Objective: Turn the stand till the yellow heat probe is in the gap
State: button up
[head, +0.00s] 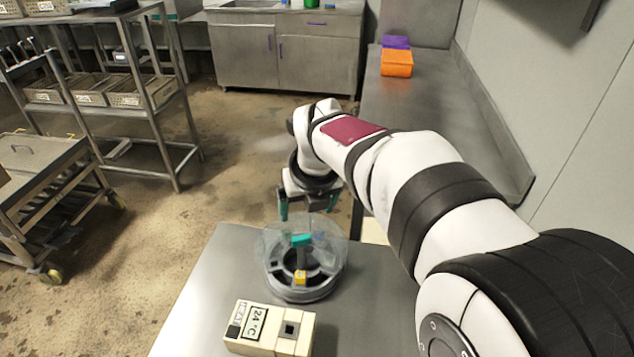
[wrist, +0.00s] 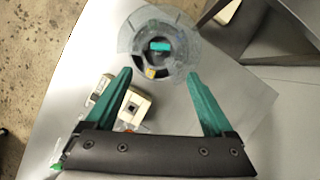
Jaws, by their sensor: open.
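The round stand (head: 302,293) sits on the steel table under a clear, see-through guard (head: 270,248). A teal bar (head: 301,240) lies across its middle. The small yellow probe (head: 300,277) is on the near side of the stand; a blue piece (head: 319,236) is towards the far side. In the wrist view the yellow probe (wrist: 150,73) is at the stand's lower edge, below the teal bar (wrist: 160,46). I cannot tell where the gap in the guard lies. My gripper (head: 308,203) is open and empty, above and beyond the stand, its teal fingers apart.
A cream box (head: 268,328) reading 24 °C stands on the table in front of the stand. Bare table (head: 210,275) lies left of the stand. A side counter (head: 430,120) with an orange bin (head: 396,62) runs behind my arm. Shelving and a cart stand left.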

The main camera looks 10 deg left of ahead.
aim_at(301, 253)
jog(key=shift+c, duration=0.3)
